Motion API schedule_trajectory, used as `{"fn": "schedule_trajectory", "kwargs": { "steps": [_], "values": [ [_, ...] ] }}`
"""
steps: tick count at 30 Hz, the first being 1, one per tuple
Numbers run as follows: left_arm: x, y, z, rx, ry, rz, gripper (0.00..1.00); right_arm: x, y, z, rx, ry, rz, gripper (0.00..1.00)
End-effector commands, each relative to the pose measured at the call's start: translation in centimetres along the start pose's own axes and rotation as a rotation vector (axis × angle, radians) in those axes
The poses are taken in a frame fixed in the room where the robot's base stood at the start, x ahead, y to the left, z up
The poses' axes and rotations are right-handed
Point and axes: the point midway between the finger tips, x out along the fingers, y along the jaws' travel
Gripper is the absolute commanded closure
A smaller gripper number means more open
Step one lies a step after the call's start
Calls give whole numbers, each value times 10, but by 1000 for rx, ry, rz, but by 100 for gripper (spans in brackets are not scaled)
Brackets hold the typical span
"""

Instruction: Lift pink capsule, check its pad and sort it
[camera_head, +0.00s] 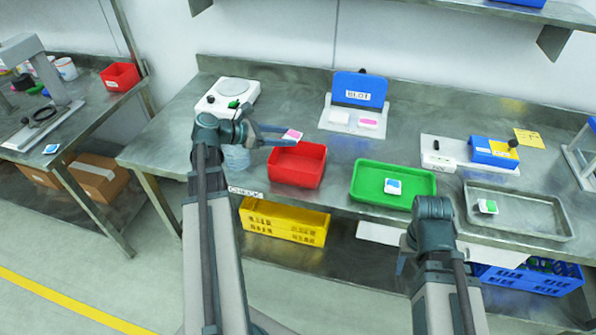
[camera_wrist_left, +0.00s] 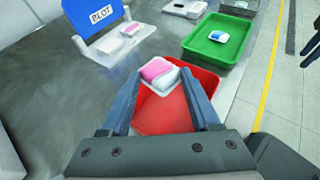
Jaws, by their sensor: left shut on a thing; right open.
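The pink capsule (camera_head: 293,134), pink on top with a white lower part, is held between the fingers of my left gripper (camera_head: 286,136). In the left wrist view the capsule (camera_wrist_left: 158,73) sits at the fingertips (camera_wrist_left: 159,84), in the air over the red tray (camera_wrist_left: 165,112). Its underside is hidden. The blue BLOT stand (camera_head: 359,90) has a white pad (camera_head: 339,118) and a pink-marked white pad (camera_head: 369,123) in front of it. My right gripper (camera_head: 402,262) is open, low at the table's front edge, and its fingers are only partly visible.
The green tray (camera_head: 364,193) holds a blue-and-white capsule (camera_head: 393,187). The metal tray (camera_head: 540,236) at right holds a green-and-white capsule (camera_head: 488,206). A white scale (camera_head: 215,103) stands behind my left gripper. A blue box (camera_head: 494,152) sits on a white base.

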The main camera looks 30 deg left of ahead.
Motion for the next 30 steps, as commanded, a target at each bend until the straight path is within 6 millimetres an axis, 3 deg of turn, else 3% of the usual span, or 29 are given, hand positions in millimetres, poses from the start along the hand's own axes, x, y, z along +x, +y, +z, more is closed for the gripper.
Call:
{"fn": "schedule_trajectory", "kwargs": {
  "steps": [6, 7, 12, 23, 30],
  "values": [
    [0, 0, 0, 0, 0, 0, 89, 0, 0, 0, 0, 0, 0, 50],
    [0, 0, 0, 0, 0, 0, 36, 0, 0, 0, 0, 0, 0, 50],
    [0, 0, 0, 0, 0, 0, 5, 0, 0, 0, 0, 0, 0, 50],
    [-4, 0, 1, 0, 0, 1, 2, -2, 0, 0, 0, 0, 0, 50],
    [-43, 1, 4, -1, 0, 4, 2, -20, 2, 1, 0, 0, 0, 50]
  ]
}}
